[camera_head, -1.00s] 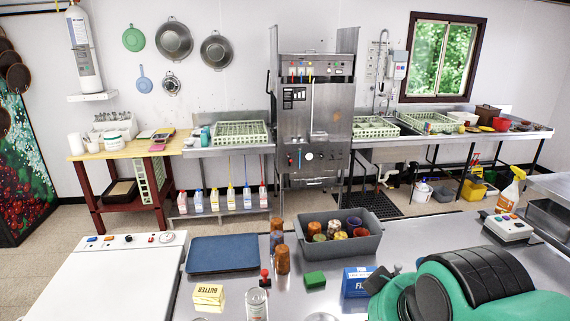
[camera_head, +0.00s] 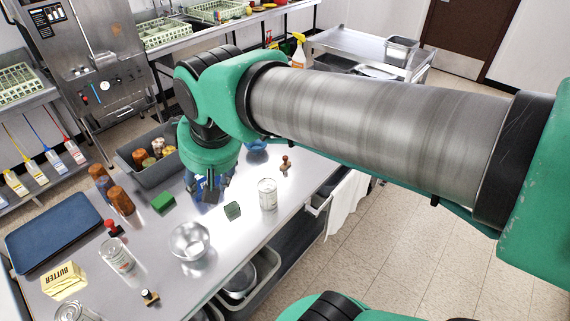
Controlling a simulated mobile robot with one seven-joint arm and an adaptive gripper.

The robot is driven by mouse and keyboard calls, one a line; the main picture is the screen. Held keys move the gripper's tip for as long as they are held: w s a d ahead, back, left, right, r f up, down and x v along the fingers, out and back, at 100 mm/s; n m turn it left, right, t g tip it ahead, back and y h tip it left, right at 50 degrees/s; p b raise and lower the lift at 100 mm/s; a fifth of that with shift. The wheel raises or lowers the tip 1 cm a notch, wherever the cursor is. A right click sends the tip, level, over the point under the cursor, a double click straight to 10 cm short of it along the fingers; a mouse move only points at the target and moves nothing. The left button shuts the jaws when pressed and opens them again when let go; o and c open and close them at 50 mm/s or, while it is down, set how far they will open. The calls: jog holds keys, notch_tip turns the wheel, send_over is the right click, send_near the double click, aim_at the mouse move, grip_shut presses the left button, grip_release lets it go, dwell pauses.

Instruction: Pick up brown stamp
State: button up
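A small stamp with a reddish-brown knobbed handle (camera_head: 286,163) stands upright near the counter's far right edge, right of my gripper. Another small stamp with a dark base and a tan part (camera_head: 150,298) is at the near edge. A stamp with a red knob (camera_head: 112,228) stands on the left. My gripper (camera_head: 207,193) points down over the counter, in front of a blue box (camera_head: 202,208) that it partly hides. Its fingers look apart, with nothing visibly held. It is clear of all three stamps.
A can (camera_head: 267,194) stands between my gripper and the reddish-brown stamp, with a dark green block (camera_head: 232,211) nearby. A metal bowl (camera_head: 189,242), glass (camera_head: 117,255), green sponge (camera_head: 163,202), butter box (camera_head: 64,280) and grey bin (camera_head: 160,172) crowd the metal counter (camera_head: 200,285).

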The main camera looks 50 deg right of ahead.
jog(key=w+d+f+n+g, duration=0.1)
jog(key=w+d+f, duration=0.2)
jog(key=w+d, duration=0.7)
jog(key=w+d+f+n+g, duration=0.1)
jog(key=w+d+f+g, duration=0.15)
jog(key=w+d, duration=0.8)
jog(key=d+f+n, duration=0.1)
jog(key=d+f, duration=0.9)
jog(key=d, duration=0.4)
jog(key=s+d+f+n+g+p, duration=0.1)
jog(key=d+f, duration=0.9)
jog(key=d, duration=0.4)
jog(key=shift+s+f+y, duration=0.15)
jog(key=shift+s+y, duration=0.05)
jog(key=shift+y, duration=0.1)
send_over(285, 161)
jog(key=d, duration=0.1)
jog(key=shift+w+d+f+b, duration=0.1)
jog(key=shift+w+f+b, duration=0.1)
jog(key=shift+f, duration=1.95)
jog(key=shift+w+d+f+b, duration=0.1)
jog(key=shift+w+f, duration=0.05)
jog(key=shift+f, duration=2)
